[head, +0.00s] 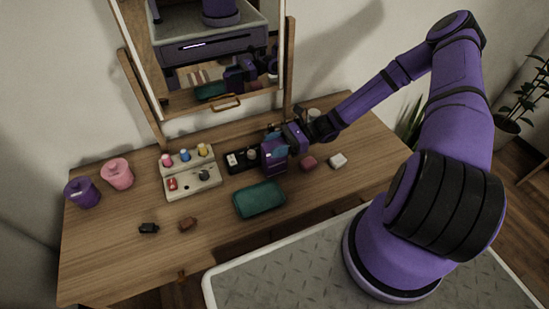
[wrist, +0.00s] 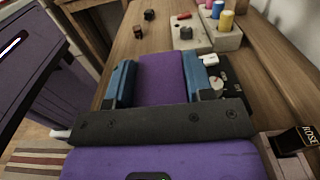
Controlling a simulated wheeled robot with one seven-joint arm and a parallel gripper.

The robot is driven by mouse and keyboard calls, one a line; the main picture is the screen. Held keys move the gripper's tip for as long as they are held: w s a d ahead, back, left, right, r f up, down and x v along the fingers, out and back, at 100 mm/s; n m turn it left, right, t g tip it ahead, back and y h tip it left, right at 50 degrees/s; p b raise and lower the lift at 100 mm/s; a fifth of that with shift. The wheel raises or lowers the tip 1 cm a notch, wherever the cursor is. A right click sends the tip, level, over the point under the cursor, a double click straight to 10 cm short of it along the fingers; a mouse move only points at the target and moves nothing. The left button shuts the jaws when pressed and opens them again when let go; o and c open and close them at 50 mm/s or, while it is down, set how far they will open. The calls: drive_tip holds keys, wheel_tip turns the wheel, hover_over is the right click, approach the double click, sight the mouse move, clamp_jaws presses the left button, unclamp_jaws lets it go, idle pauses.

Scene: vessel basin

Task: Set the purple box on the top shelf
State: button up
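The purple box (head: 273,157) is between the blue fingers of my gripper (head: 275,150), over the back middle of the wooden dressing table. In the wrist view, the purple box (wrist: 162,78) fills the gap between the two blue fingers of my gripper (wrist: 164,82), which look shut on it. I cannot tell whether its underside touches the table or the black tray (head: 240,161). I cannot tell whether that step is the top shelf; no other shelf is clear.
A teal box (head: 259,199) lies in front of my gripper. Purple (head: 82,193) and pink (head: 117,174) cups stand left. A mirror (head: 215,60) rises behind. The table's front left is mostly clear.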

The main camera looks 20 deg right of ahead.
clamp_jaws()
drive_tip(key=shift+r, duration=0.1)
